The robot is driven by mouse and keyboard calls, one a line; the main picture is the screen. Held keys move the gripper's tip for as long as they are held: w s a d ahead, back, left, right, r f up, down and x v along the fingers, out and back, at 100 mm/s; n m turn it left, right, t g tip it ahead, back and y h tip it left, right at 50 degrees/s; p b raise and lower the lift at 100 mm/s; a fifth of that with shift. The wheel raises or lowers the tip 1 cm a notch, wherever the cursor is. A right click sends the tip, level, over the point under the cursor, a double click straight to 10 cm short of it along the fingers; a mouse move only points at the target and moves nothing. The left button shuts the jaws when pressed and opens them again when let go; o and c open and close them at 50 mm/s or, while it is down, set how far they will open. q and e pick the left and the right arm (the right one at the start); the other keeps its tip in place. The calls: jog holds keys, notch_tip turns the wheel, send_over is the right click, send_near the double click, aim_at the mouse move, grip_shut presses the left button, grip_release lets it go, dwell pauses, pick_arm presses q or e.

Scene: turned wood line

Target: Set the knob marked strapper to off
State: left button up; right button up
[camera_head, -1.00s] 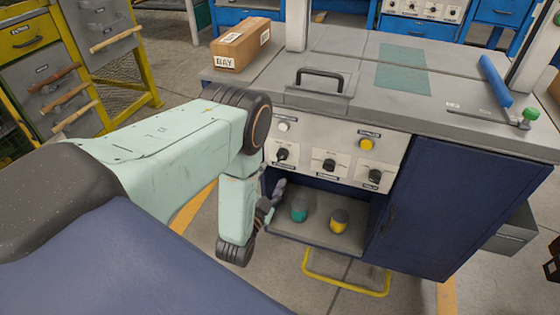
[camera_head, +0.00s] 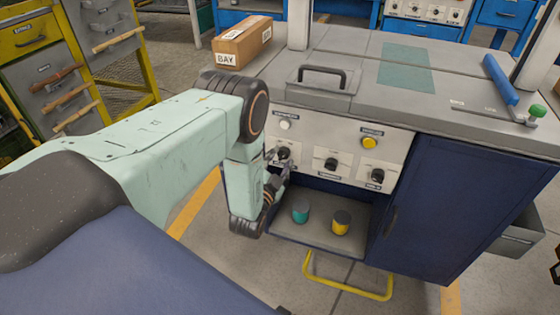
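The control panel on the front of the grey-topped bench has three dark knobs in a row: a left knob (camera_head: 284,152), a middle knob (camera_head: 331,163) and a right knob (camera_head: 376,175). Their small labels are too blurred to read, so I cannot tell which is marked strapper. My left gripper (camera_head: 279,163) is right at the left knob, coming from below, with its fingers apart. Its fingers partly cover that knob's plate, and I cannot tell whether they touch the knob. My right gripper is not in view.
Above the knobs are a white button (camera_head: 286,125) and a yellow button (camera_head: 369,142). A teal pot (camera_head: 301,213) and a yellow pot (camera_head: 340,223) stand on the open shelf below. A yellow floor rail (camera_head: 345,289) juts out in front. A cardboard box (camera_head: 243,43) sits on top.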

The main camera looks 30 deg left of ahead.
pick_arm(q)
jog(key=c, duration=0.8)
jog(key=shift+n, duration=0.4)
jog(key=n, duration=0.4)
jog(key=shift+f+n, duration=0.1)
jog(key=shift+n, duration=0.3)
jog(key=n, duration=0.6)
jog(key=shift+n, duration=0.3)
jog(key=o, duration=1.1)
jog(key=shift+o, duration=0.2)
